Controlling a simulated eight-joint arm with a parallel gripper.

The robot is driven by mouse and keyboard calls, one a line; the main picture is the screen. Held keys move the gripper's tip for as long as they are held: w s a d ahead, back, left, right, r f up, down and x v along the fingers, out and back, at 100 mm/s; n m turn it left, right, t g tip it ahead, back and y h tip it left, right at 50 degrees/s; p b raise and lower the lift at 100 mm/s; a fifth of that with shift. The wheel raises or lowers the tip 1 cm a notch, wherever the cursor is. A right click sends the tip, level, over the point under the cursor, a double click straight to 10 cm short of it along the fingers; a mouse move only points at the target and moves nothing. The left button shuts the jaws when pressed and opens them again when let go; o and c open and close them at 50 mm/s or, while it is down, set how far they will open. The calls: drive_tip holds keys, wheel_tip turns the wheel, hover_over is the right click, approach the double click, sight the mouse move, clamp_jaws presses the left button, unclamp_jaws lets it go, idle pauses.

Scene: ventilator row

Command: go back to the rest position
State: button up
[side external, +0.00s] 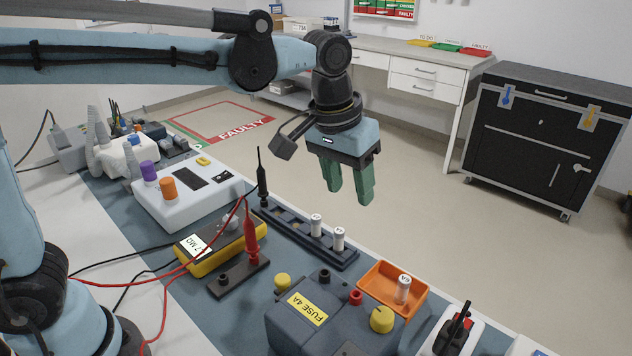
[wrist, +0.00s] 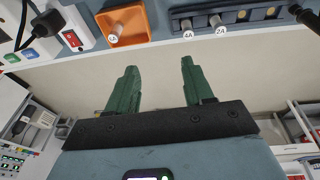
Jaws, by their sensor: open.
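My gripper (side external: 348,182) hangs in the air beyond the far edge of the bench, over the floor. Its two green fingers are apart with nothing between them. In the wrist view the gripper (wrist: 158,75) also shows open and empty. In the side view it is above and behind the dark fuse rack (side external: 287,226), which holds two white fuses. In the wrist view those fuses are marked 4A (wrist: 187,35) and 2A (wrist: 217,28). Another white fuse (side external: 403,288) stands in the orange tray (side external: 372,270); the wrist view shows it marked 1A.
The bench holds a yellow multimeter (side external: 215,246) with red and black probes, a grey box labelled FUSE 4A (side external: 308,308) and a white device with knobs (side external: 185,198). A black cabinet (side external: 535,135) and a white desk stand behind. The floor around my gripper is clear.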

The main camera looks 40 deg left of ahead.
drive_tip(key=s+a+f+t, duration=0.2)
drive_tip(key=s+a, duration=0.3)
drive_tip(key=a, duration=0.2)
drive_tip(key=s+a+f+t, duration=0.2)
drive_tip(key=s+a+f, duration=0.1)
drive_tip(key=s+a, duration=0.3)
drive_tip(key=shift+a+t+y, duration=0.4)
drive_tip(key=shift+a, duration=0.25)
drive_tip(key=shift+o, duration=0.6)
